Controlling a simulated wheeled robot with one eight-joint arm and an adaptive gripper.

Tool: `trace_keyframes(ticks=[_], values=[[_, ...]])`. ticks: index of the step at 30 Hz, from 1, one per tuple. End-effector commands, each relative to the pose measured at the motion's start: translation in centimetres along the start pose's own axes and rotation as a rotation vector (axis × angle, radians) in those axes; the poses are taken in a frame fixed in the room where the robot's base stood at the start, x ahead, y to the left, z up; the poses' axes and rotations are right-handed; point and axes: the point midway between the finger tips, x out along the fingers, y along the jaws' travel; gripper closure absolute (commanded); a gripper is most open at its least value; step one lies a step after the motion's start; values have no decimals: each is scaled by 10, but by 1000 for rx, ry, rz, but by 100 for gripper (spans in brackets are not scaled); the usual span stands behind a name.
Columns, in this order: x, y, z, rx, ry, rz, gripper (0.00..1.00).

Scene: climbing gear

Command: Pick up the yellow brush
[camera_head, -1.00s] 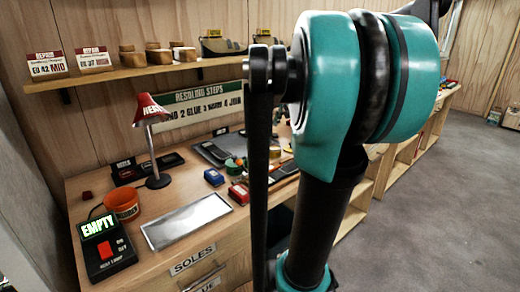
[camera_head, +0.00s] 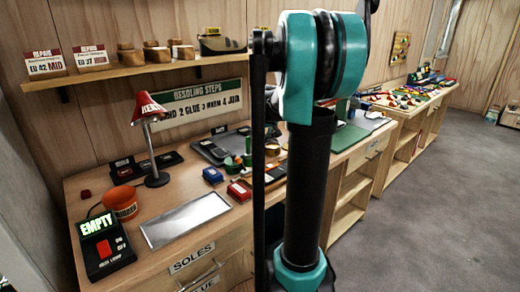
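I cannot make out a yellow brush in the head view. Small items stand in the middle of the workbench (camera_head: 187,188), and my arm hides part of that area. My gripper is not in view. Only my teal and black arm links show, upright across the middle of the picture.
A shelf (camera_head: 140,76) hangs above. Another bench (camera_head: 417,117) stands beyond. Grey floor (camera_head: 440,210) at right is clear.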

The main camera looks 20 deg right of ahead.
Motion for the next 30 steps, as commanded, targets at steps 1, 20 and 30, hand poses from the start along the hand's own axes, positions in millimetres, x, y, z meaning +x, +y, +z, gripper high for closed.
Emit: trace_keyframes(ticks=[1,20,30], values=[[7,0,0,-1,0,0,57],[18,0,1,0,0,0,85],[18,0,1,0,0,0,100]])
